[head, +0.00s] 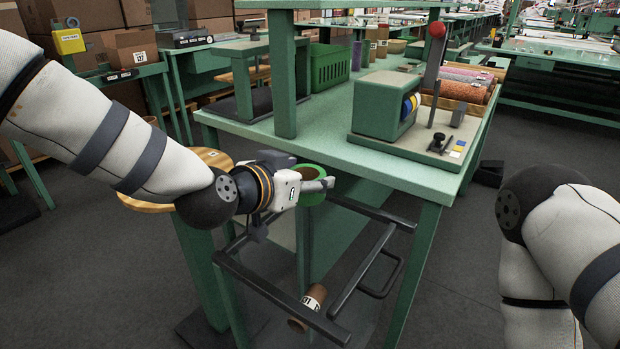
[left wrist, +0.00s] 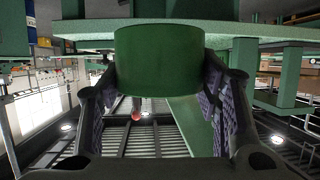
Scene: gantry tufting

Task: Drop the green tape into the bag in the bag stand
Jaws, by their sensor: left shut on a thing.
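My left gripper (head: 318,184) is shut on the green tape (head: 311,199), a roll whose brown inner side shows in the head view. In the left wrist view the green tape (left wrist: 158,62) sits between the two fingers. The bag stand (head: 275,292) is a dark bar frame beside the green table. The tape is above the stand's far part in the picture, apart from its bars. The bag is hard to make out; a faint clear film seems to hang between the bars. My right gripper is out of view.
A brown roll with a white label (head: 307,308) lies low within the stand. The green table (head: 330,125) behind bears a green crate (head: 329,67), a tape dispenser (head: 385,103) and several rolls. A round wooden stool seat (head: 213,158) is close behind my left arm.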

